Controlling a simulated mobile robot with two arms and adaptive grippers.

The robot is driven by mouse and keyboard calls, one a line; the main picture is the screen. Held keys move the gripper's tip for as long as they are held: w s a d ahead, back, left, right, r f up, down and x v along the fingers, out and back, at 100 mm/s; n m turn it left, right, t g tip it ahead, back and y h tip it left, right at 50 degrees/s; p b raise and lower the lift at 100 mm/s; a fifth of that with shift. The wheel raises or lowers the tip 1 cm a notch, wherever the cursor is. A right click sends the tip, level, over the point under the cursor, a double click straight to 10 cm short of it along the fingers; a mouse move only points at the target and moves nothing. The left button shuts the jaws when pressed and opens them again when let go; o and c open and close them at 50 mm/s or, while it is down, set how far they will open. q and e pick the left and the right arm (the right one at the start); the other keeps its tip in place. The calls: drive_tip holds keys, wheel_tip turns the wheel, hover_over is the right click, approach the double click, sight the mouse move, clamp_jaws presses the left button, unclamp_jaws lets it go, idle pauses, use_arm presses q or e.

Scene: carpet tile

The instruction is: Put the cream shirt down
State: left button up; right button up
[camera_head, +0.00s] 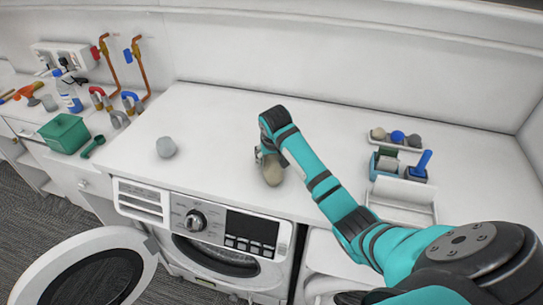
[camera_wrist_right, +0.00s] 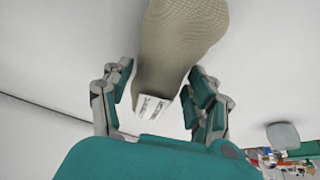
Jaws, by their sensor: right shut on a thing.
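The cream shirt (camera_head: 273,172) is a small bundled, knitted-looking beige piece at the front middle of the white countertop. My right gripper (camera_head: 261,157) is shut on it, reaching from the right. In the right wrist view the shirt (camera_wrist_right: 182,45) runs up between the two fingers, with a white label at its lower end. I cannot tell whether the shirt touches the countertop. My left gripper is not in view.
The white countertop (camera_head: 215,115) is clear around the shirt. A grey-white round thing (camera_head: 166,147) lies to the left. A washing machine (camera_head: 205,235) with its door (camera_head: 85,270) open stands below. A teal caddy (camera_head: 388,160) and tray of balls (camera_head: 396,140) stand right; a green bin (camera_head: 64,133) stands left.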

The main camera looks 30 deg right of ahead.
drive_tip(key=shift+f, duration=0.1)
drive_tip(key=o, duration=1.4)
drive_tip(key=shift+r, duration=0.3)
drive_tip(key=b+v, duration=0.3)
drive_tip(key=v, duration=0.6)
drive_tip(key=shift+s+a+r+b, duration=0.15)
drive_tip(key=shift+r+b, duration=0.05)
drive_tip(key=shift+b, duration=0.1)
drive_tip(key=shift+p+v, duration=0.6)
drive_tip(key=shift+v, duration=0.15)
drive_tip(key=shift+s+r, duration=0.15)
drive_tip(key=shift+r, duration=0.25)
